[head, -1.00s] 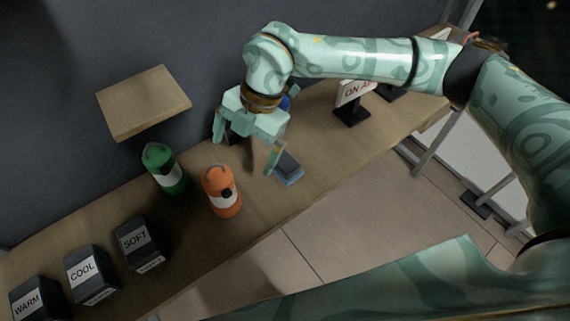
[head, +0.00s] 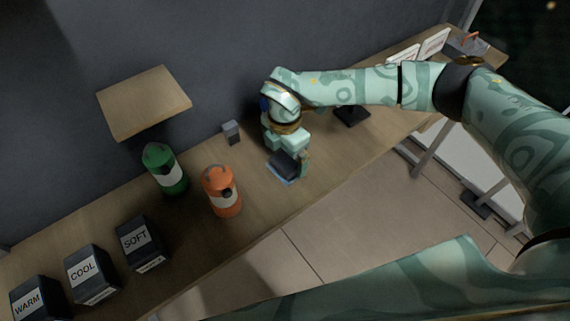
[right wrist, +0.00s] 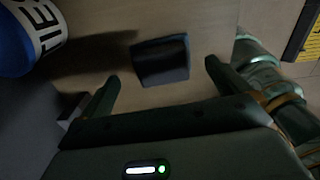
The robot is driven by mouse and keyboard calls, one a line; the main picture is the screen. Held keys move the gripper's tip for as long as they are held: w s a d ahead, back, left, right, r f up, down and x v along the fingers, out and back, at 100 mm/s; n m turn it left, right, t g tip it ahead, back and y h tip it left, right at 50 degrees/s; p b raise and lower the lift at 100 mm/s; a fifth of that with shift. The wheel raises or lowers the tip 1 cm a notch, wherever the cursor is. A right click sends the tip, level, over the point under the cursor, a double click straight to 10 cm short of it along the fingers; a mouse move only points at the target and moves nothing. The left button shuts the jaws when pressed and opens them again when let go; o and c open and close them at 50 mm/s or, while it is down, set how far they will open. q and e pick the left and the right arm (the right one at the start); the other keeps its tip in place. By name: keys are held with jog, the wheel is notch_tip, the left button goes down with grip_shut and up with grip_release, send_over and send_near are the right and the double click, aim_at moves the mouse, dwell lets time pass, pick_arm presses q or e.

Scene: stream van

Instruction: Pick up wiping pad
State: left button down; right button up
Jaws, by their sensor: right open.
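The wiping pad (head: 284,167) is a dark slate block with a lighter blue base, lying on the wooden shelf right of the orange bottle. In the right wrist view the pad (right wrist: 160,62) lies just beyond the fingertips, roughly centred between them. My right gripper (head: 288,154) is over the pad in the head view, pointing down, and partly hides it. In the right wrist view its fingers (right wrist: 162,74) are wide apart with nothing held. I cannot tell whether a finger touches the pad. My left gripper is not in view.
An orange bottle (head: 221,192) and a green bottle (head: 165,170) stand left of the pad. A small grey block (head: 231,132) is by the wall. A blue container with lettering (right wrist: 30,38) is close by. Dark labelled boxes (head: 90,274) stand at lower left.

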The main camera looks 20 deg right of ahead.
aim_at(285, 161)
notch_tip(285, 161, down, 4)
jog(key=shift+s+r, duration=0.15)
jog(key=shift+r, duration=0.1)
jog(key=c, duration=1)
jog(key=shift+c, duration=0.2)
